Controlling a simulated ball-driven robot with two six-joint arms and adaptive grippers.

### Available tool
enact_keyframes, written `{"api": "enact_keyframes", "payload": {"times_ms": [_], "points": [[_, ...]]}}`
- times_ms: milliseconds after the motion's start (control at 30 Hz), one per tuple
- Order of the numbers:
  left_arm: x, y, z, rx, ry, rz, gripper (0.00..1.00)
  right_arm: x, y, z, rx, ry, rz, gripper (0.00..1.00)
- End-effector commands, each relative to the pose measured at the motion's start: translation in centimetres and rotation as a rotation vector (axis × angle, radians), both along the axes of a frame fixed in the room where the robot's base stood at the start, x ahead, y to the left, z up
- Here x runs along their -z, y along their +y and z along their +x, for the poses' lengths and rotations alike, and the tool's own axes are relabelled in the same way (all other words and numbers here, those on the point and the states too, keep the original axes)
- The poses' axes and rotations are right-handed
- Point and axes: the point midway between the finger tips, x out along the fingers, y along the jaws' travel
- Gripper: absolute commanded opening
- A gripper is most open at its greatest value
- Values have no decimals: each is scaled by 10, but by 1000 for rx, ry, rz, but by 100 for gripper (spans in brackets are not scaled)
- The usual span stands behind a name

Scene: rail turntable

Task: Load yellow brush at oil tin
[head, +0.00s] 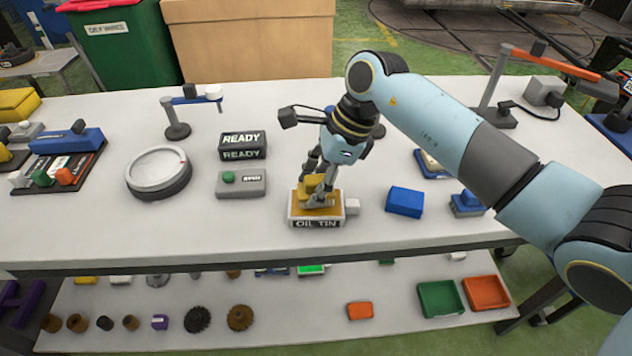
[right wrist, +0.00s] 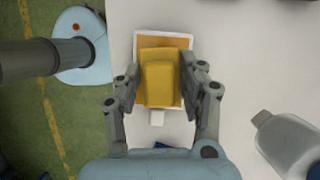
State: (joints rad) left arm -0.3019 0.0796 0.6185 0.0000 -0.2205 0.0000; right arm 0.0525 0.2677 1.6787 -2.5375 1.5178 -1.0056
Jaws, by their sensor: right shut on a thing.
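The oil tin (head: 317,222) is a shallow white-rimmed box with a dark "OIL TIN" label and an orange-brown top, near the table's front edge. The yellow brush (head: 312,184) is a yellow block at the tin's top. My right gripper (head: 317,199) points down over the tin and is shut on the brush. In the right wrist view the yellow brush (right wrist: 160,83) sits between the two fingers, over the tin's orange-brown area (right wrist: 160,41). Whether the brush touches the tin's surface I cannot tell. My left gripper is not in view.
Left of the tin are a grey box with a green button (head: 241,184), a "READY" sign (head: 242,145) and a round turntable (head: 159,172). A blue block (head: 404,202) lies to the right. A small white block (head: 352,206) adjoins the tin. The table's front left is clear.

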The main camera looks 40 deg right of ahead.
Motion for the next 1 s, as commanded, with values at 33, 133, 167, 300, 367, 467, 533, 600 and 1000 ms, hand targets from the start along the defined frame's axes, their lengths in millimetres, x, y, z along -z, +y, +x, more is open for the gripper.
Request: {"api": "enact_keyframes", "payload": {"times_ms": [33,133,167,300,367,467,533,600,1000], "points": [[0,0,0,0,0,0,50,0,0,0,0,0,0,14],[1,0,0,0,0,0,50,1,0,0,0,0,0,14],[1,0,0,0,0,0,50,1,0,0,0,0,0,14],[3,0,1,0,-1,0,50,3,0,0,0,0,0,14],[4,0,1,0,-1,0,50,4,0,0,0,0,0,14],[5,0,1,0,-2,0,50,5,0,0,0,0,0,14],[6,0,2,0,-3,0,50,6,0,0,0,0,0,14],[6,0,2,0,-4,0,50,7,0,0,0,0,0,14],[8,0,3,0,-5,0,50,9,0,0,0,0,0,14]]}}
